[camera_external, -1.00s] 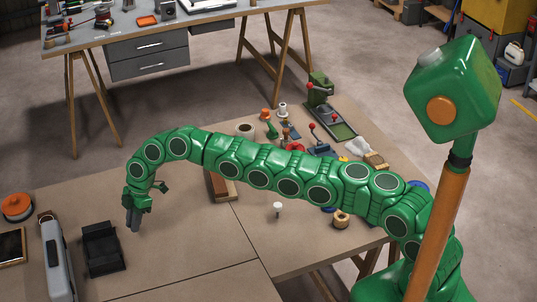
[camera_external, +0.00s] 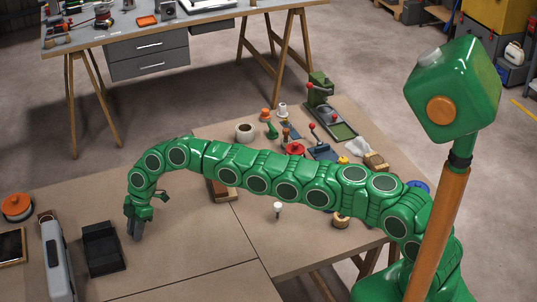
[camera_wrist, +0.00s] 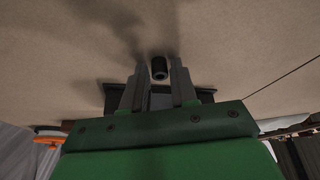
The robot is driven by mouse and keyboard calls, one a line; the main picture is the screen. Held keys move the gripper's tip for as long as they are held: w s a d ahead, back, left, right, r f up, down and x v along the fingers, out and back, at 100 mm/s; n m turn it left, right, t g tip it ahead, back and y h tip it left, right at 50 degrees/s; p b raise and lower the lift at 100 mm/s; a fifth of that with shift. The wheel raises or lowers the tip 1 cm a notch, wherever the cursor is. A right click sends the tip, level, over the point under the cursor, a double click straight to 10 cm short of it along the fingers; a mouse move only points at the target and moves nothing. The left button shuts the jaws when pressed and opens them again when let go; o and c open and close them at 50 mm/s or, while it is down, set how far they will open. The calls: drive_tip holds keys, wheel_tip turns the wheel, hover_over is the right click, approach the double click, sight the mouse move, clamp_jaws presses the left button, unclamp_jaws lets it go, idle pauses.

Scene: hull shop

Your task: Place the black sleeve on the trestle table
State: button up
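The black sleeve (camera_wrist: 159,68) is a short dark tube in the wrist view, standing out against the brown tabletop between my fingertips, with a narrow gap on either side. I cannot make it out in the external view. My gripper (camera_external: 137,234) points down with its tips close to the near brown table (camera_external: 190,262); it also shows in the wrist view (camera_wrist: 158,70), fingers apart. Whether the sleeve rests on the top is hard to tell. Wooden trestle legs show under this table and under the grey-topped table (camera_external: 215,10) behind.
A black tray (camera_external: 102,250) lies left of my gripper, with a grey case (camera_external: 57,262) and an orange-topped round item (camera_external: 16,206) further left. A small white-topped piece (camera_external: 278,208) stands to the right. Several tools crowd the far right. The top just right of my gripper is clear.

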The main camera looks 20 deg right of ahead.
drive_tip(key=shift+o, duration=1)
drive_tip(key=shift+r, duration=0.1)
drive_tip(key=v, duration=1.2)
